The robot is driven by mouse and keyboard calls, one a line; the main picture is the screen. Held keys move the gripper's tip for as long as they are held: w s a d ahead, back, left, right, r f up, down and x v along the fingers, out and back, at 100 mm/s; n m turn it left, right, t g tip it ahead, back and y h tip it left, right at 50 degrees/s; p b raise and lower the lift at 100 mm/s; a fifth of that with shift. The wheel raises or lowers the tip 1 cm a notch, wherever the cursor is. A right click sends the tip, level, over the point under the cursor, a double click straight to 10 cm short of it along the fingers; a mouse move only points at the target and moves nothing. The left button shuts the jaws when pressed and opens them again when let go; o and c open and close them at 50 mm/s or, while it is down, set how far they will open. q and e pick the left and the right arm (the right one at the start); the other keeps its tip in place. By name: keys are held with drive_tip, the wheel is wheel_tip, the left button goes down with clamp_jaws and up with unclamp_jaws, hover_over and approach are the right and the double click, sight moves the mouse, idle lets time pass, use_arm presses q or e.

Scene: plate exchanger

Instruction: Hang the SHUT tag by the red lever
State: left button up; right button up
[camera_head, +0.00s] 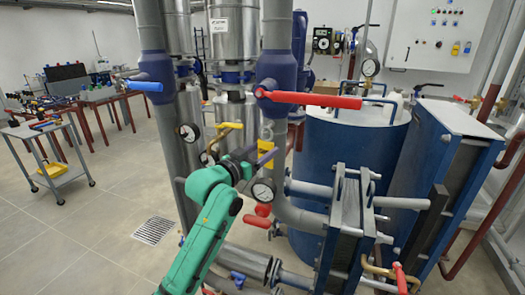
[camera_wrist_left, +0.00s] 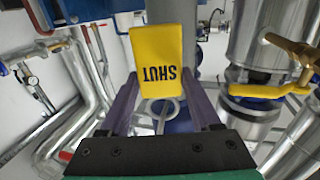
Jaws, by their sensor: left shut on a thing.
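The yellow SHUT tag (camera_wrist_left: 157,50) is between the fingertips of my left gripper (camera_wrist_left: 160,92) in the left wrist view, its lettering upside down there. In the head view the tag (camera_head: 266,149) is a small yellow patch at the purple fingers of the left gripper (camera_head: 260,158), which is shut on it. The red lever (camera_head: 308,98) sticks out to the right from a blue valve body on a vertical grey pipe. The tag is below and left of this lever, apart from it. My right gripper is not in view.
A round gauge (camera_head: 262,191) is just below the left gripper. A yellow lever (camera_head: 226,127) and a blue lever (camera_head: 143,86) are to the left. A blue tank (camera_head: 340,150) stands to the right. Open floor (camera_head: 90,230) lies at left, with a cart (camera_head: 50,165).

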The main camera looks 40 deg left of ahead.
use_arm(q)
drive_tip(key=o, duration=1.4)
drive_tip(key=shift+s+f, duration=0.1)
drive_tip(key=shift+s, duration=0.25)
drive_tip(key=s+p, duration=0.2)
drive_tip(key=s, duration=0.2)
drive_tip(key=s+p, duration=0.3)
drive_tip(key=s, duration=0.2)
drive_tip(key=s+d+p, duration=0.1)
drive_tip(key=s+p, duration=0.2)
drive_tip(key=s, duration=0.2)
